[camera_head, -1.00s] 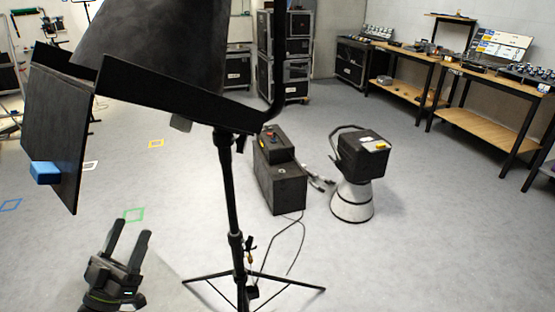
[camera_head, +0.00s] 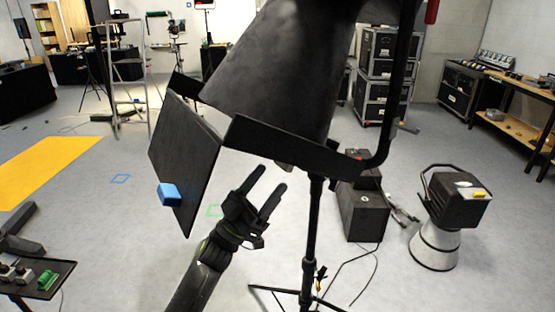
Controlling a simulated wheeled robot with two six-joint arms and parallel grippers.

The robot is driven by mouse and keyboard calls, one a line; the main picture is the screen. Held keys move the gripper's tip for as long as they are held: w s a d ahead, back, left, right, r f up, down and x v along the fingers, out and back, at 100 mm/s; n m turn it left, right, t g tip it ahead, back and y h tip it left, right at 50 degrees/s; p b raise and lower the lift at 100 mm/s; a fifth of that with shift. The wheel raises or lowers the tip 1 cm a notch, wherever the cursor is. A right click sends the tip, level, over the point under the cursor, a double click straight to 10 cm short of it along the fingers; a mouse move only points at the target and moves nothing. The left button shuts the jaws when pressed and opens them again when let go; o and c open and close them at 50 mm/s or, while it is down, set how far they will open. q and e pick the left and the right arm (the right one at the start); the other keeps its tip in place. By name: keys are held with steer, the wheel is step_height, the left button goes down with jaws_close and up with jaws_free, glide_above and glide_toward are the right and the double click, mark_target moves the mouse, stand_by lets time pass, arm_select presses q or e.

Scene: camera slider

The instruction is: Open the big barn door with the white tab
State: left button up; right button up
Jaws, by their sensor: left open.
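A big dark lamp head (camera_head: 285,75) hangs on a black stand (camera_head: 311,230) in the middle of the head view. A big black barn door (camera_head: 184,150) hangs at its left side. It bears a blue tab (camera_head: 170,194) near its lower edge; no white tab shows. A narrow black flap (camera_head: 290,143) runs along the lamp's front lower edge. My left gripper (camera_head: 268,186) is open and empty, fingers pointing up, just right of the big barn door and below the narrow flap. It appears apart from both. My right gripper is not in view.
A black box (camera_head: 362,210) and a white cone-shaped unit with a black top (camera_head: 438,240) stand on the floor at right, with cables between. A small dark tray (camera_head: 40,279) is at lower left.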

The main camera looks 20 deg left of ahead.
arm_select(q)
steer(key=p+x, duration=0.1)
steer(key=x, duration=0.3)
steer(key=shift+c, duration=0.5)
